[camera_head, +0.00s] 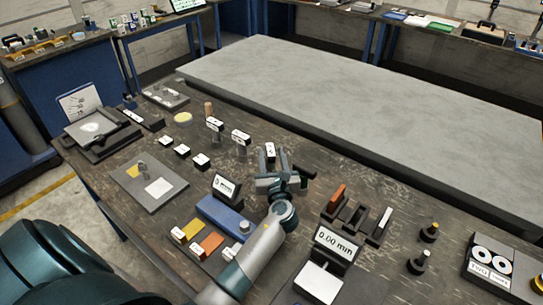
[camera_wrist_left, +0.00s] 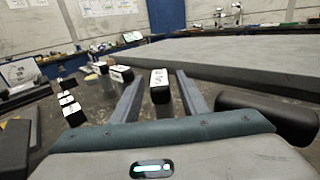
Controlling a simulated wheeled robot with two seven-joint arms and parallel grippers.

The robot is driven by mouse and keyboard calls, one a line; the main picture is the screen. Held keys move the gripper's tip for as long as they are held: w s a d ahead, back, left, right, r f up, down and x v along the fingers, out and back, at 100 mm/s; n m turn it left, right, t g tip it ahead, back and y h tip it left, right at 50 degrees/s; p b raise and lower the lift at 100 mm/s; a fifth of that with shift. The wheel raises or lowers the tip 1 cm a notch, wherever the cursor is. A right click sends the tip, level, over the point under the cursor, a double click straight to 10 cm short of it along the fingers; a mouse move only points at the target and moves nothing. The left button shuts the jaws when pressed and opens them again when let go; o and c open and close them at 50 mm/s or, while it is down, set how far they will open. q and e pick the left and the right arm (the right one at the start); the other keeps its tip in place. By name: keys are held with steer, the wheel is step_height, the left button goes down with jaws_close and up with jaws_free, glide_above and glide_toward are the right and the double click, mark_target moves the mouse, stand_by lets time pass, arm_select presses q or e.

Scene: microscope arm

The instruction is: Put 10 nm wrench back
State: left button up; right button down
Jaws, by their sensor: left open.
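No wrench can be made out for certain, and I cannot read a 10 nm mark. My left gripper (camera_head: 274,162) is open at the right block. In the left wrist view its fingers (camera_wrist_left: 158,78) stand apart on both sides of that block (camera_wrist_left: 160,86), with gaps showing. A dark rounded bar (camera_wrist_left: 266,116) lies just right of the gripper; I cannot tell what it is. My right gripper is out of view.
Three small labelled blocks (camera_head: 182,151) and a grey plate (camera_head: 135,183) lie left. A blue holder (camera_head: 219,214) is near my left forearm. A 0.00 mm display (camera_head: 337,244) and an orange-topped block (camera_head: 336,198) stand right. A large grey slab (camera_head: 370,95) lies behind.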

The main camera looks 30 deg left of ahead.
arm_select(q)
steer(key=shift+s+d+r, duration=0.1)
steer(key=shift+s+d, duration=0.15)
steer(key=shift+s, duration=0.05)
steer(key=p+v, duration=0.3)
steer(key=v, duration=0.8)
steer(key=shift+d+r, duration=0.1)
steer(key=shift+r, duration=0.05)
